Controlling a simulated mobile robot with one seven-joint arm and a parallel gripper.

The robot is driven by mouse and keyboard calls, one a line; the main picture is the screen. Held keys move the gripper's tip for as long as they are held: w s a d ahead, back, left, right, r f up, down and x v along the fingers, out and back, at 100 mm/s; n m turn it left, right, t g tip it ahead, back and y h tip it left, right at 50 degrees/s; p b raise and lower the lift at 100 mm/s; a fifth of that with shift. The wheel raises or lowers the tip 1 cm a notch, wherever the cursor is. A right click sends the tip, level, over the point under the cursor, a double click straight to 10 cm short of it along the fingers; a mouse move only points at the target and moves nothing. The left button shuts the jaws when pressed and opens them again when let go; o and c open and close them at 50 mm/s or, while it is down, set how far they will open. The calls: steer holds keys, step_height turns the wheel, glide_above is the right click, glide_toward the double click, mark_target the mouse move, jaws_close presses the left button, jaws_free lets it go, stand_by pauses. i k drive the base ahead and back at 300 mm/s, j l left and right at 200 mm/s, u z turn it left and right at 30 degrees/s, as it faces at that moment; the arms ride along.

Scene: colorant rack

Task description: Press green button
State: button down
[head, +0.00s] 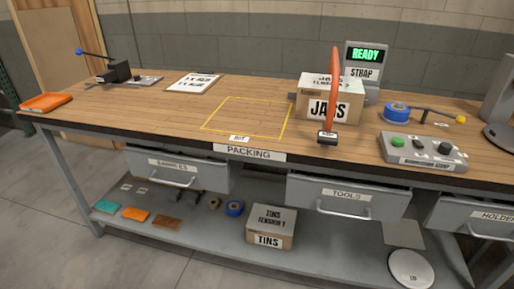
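The green button (397,142) is a round green cap on the left part of a grey control box (424,158). The box stands near the front edge of the packing bench, at the right. To the right of the button, the box has a small dark control (419,146) and a black knob (445,149). Nothing covers the green button. My gripper is not in this view.
A carton marked JARS (313,108) stands behind an upright orange piece on the bench (430,176). A sign (366,56) reads READY. Blue tape (396,111) and a yellow-tipped lever lie behind the control box. A yellow-outlined area (250,117) is empty.

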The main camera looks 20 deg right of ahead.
mark_target(396, 140)
steer(key=z, duration=1.35)
